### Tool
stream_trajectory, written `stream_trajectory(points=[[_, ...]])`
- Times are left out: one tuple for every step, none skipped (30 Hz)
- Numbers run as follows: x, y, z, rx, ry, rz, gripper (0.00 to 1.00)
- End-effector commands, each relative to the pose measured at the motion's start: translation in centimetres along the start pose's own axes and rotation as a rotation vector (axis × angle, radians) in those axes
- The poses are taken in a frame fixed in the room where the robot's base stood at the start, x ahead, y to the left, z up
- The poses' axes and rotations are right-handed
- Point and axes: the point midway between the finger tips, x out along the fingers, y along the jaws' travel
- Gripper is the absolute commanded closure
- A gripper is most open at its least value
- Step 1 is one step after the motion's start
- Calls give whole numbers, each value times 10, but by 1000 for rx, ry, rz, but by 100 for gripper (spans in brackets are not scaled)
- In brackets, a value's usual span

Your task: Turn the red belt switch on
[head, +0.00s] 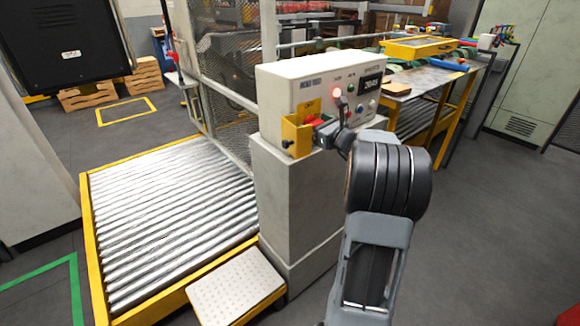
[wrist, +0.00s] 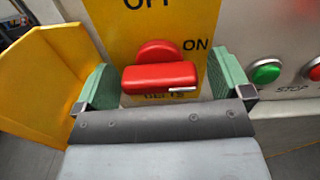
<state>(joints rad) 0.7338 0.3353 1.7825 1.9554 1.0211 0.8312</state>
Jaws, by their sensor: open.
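The red belt switch (wrist: 160,76) is a round red knob with a bar handle on a yellow plate (wrist: 110,25). Its bar lies level in the wrist view, with a white mark at its right end. "OFF" is printed above it and "ON" at its upper right. My gripper (wrist: 162,85) is open, its green fingers to the left and right of the switch; I cannot tell whether either touches it. In the head view the switch (head: 314,119) shows as a small red patch on the control box, partly hidden by my gripper (head: 326,128).
A yellow guard (wrist: 40,75) stands left of the switch. A green button (wrist: 265,72) and a red one (wrist: 314,69) sit to the right. The control box (head: 300,80) with a lit red lamp tops a grey pedestal (head: 285,200). A roller conveyor (head: 165,215) lies left; open floor lies right.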

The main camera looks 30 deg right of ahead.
Motion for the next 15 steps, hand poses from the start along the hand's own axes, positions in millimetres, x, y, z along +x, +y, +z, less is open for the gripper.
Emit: stream_trajectory(points=[[0,1,-5,-53,0,2,2],[0,1,-6,-93,0,2,2],[0,1,-6,-151,0,2,2],[0,1,-7,-199,0,1,2],[0,1,-7,-250,0,1,2],[0,1,-7,-320,1,1,2],[0,1,-7,-375,1,2,2],[0,1,-7,-427,1,2,2],[0,1,-6,-497,0,2,2],[0,1,-5,-549,0,2,2],[0,1,-5,-600,0,2,2],[0,1,-4,-667,0,2,2],[0,1,-4,-715,1,2,2],[0,1,-4,-764,1,2,2],[0,1,-3,-827,1,2,2]])
